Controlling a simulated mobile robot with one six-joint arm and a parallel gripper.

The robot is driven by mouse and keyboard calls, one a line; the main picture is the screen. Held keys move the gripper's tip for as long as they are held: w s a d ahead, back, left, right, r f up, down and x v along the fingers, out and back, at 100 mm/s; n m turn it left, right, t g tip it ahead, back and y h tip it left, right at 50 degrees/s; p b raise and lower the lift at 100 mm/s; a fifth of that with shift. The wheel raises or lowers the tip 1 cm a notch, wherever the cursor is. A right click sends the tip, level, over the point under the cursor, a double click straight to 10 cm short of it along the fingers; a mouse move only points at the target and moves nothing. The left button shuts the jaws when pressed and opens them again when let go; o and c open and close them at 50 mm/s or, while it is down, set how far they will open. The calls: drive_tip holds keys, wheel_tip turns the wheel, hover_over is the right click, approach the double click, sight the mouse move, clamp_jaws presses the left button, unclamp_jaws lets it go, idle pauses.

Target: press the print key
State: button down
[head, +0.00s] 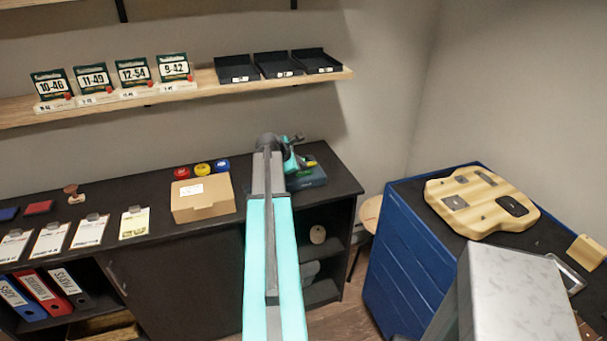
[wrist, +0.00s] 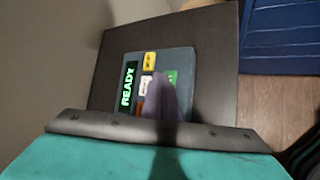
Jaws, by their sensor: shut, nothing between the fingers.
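A dark printer-like device (head: 312,178) sits at the right end of the black cabinet top, partly hidden behind my arm. In the wrist view its panel (wrist: 186,62) shows a lit display (wrist: 128,87) reading READY. Beside the display are a yellow key (wrist: 149,61), a white key (wrist: 145,85), an orange key (wrist: 139,104) and a green key (wrist: 171,76). Labels are too small to read surely, so I cannot tell which is print. My gripper (wrist: 161,82) is shut and empty over the panel, partly covering the green key; contact cannot be told.
A blue drawer cabinet (head: 408,249) with a wooden guitar body (head: 470,190) stands right.

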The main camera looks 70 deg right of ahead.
sight(302, 174)
drive_tip(key=shift+f, duration=0.85)
idle(1.4)
drive_tip(key=shift+r, duration=0.1)
drive_tip(key=shift+r+p, duration=0.4)
drive_tip(key=shift+r, duration=0.35)
drive_tip(key=shift+w+r+p, duration=0.1)
drive_tip(key=shift+r+p, duration=1.55)
drive_tip(key=shift+r, duration=0.85)
